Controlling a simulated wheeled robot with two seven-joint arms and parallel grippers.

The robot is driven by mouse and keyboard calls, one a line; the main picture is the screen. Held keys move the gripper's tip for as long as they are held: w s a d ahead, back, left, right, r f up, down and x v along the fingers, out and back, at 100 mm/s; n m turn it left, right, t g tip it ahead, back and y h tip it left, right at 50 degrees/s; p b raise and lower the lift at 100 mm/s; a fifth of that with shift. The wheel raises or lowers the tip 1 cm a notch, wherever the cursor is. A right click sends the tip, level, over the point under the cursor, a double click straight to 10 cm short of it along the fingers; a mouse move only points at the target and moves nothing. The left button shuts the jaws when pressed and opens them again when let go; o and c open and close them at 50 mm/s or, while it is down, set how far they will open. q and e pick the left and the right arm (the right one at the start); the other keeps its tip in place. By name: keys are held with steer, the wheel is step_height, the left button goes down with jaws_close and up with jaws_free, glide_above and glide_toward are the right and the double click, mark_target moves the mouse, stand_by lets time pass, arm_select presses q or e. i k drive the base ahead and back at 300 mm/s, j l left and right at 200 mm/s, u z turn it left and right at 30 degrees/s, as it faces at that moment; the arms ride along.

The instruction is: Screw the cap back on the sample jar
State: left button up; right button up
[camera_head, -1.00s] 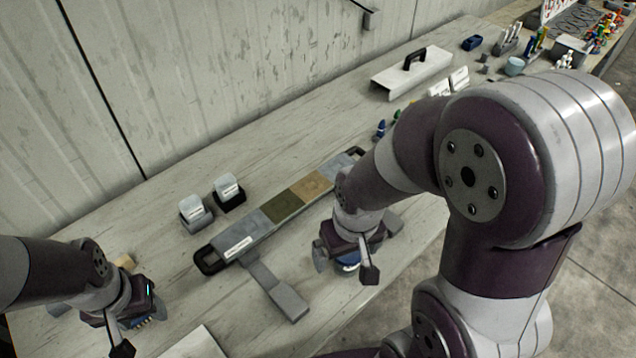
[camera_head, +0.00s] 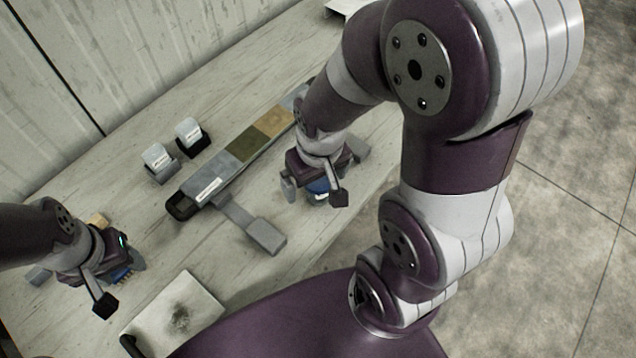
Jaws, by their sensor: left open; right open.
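My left gripper (camera_head: 120,282) is open, low over the table at the left.
A long core tray (camera_head: 212,185) with grey, green and tan sections lies behind the grippers. A grey T-shaped tool (camera_head: 264,236) lies before it. Two white-topped blocks (camera_head: 158,158) (camera_head: 189,132) stand behind. A stained white board (camera_head: 180,312) lies at the front. A wall bounds the back.

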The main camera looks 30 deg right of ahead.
mark_target(317, 200)
steer(key=l+u, duration=0.15)
steer(key=u, duration=1.1)
steer(key=l+u, duration=0.3)
steer(key=l, duration=0.15)
steer(key=k+l+u, duration=0.15)
steer(key=l+u, duration=0.15)
steer(key=k+l+u, duration=0.2)
steer(key=l+u, duration=0.15)
steer(key=k+l+u, duration=0.3)
steer(key=l, duration=0.15)
steer(key=k+l, duration=0.25)
steer(key=l, duration=0.2)
steer(key=k+l, duration=0.3)
steer(key=l, duration=0.2)
steer(key=u, duration=0.05)
